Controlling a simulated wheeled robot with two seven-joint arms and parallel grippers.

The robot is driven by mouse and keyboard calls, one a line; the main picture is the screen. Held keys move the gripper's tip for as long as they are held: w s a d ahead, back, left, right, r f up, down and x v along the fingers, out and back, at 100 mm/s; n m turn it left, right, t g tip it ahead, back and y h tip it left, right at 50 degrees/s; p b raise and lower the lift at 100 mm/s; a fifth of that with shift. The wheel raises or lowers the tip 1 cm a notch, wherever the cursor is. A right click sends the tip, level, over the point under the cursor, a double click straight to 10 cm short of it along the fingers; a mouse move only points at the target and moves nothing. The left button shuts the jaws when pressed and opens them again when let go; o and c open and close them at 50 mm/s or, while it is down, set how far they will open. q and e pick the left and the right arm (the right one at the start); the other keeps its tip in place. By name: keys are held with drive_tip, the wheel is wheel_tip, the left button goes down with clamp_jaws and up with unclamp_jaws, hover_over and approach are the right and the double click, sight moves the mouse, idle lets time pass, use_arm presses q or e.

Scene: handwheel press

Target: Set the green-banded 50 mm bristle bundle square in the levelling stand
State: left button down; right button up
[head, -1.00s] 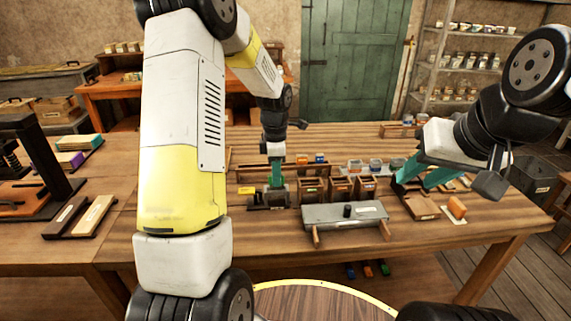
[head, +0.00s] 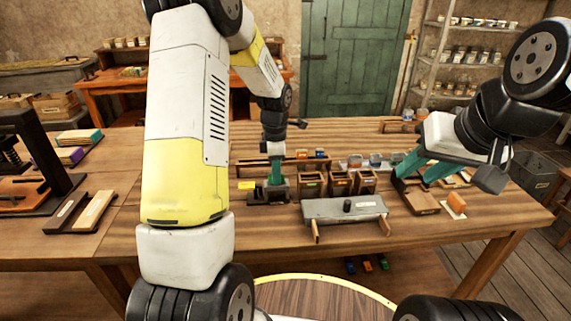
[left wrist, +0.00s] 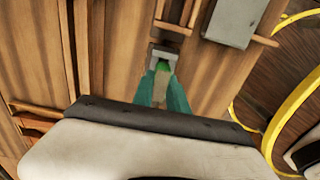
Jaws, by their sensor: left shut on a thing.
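My left gripper (head: 275,179) points straight down at the grey block of the levelling stand (head: 281,194), on the bench left of the small wooden bins. In the left wrist view its teal fingers (left wrist: 162,92) are shut on the bristle bundle, whose green end (left wrist: 162,67) shows between the tips. The grey block (left wrist: 164,53) lies right at the fingertips. The bundle's lower part is hidden, so I cannot tell how deep or square it sits. My right gripper (head: 424,168) is open, with its teal fingers apart above a wooden box at the right.
Several wooden bins (head: 338,184) stand just right of the stand. A grey plate with wooden handles (head: 343,210) lies in front of them. An orange-topped block (head: 456,203) lies near the right edge. A dark press (head: 38,170) stands far left.

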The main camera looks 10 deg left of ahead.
use_arm(q)
drive_tip(key=c, duration=1.2)
unclamp_jaws()
drive_tip(key=shift+c, duration=0.2)
drive_tip(key=shift+r, duration=3.95)
